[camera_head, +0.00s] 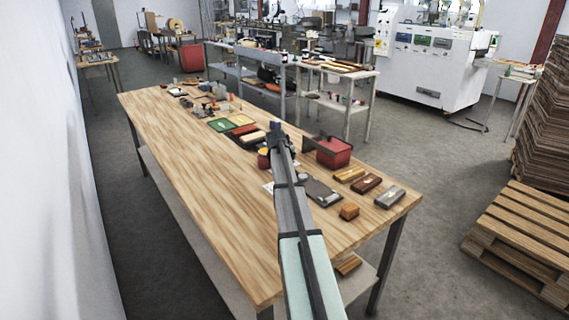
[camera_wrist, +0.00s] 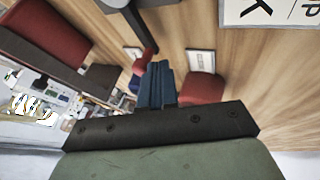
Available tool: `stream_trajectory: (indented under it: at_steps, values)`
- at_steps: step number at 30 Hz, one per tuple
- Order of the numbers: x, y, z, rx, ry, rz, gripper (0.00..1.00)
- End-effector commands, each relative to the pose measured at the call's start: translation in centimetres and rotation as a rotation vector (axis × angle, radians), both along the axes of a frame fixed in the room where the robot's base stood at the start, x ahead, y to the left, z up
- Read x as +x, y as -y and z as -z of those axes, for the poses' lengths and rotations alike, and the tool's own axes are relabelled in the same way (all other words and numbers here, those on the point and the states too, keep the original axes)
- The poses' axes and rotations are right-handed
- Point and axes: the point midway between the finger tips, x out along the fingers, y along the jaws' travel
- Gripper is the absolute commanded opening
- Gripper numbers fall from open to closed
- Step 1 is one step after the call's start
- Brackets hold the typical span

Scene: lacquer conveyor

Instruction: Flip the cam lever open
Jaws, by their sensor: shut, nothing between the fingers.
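In the wrist view, the blue fingers of my gripper (camera_wrist: 165,90) are shut together with nothing between them. A dark bar (camera_wrist: 142,28) runs from a grey block at the top edge toward a small red piece (camera_wrist: 143,65) just beyond the fingertips. This may be the cam lever, but I cannot tell for sure, nor whether the fingers touch it. A larger red block (camera_wrist: 202,87) sits right beside the fingers. In the head view, my gripper (camera_head: 276,128) is above the middle of the wooden bench (camera_head: 185,150), and my arm hides part of the things below.
A red bin (camera_head: 334,153) with a dark panel stands right of my arm. Wooden and grey blocks (camera_head: 366,183) lie near the bench's right end. Green and red trays (camera_head: 220,124) lie behind left. The bench's left front is clear. A pallet (camera_head: 520,235) is at right.

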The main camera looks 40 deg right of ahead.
Motion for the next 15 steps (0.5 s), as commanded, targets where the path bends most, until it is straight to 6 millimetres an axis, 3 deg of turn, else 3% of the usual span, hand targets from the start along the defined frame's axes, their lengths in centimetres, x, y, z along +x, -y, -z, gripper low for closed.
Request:
stream_trajectory:
  at_steps: [15]
  values:
    - [0.39, 0.59, 0.00, 0.000, -0.001, 0.086, 0.00]
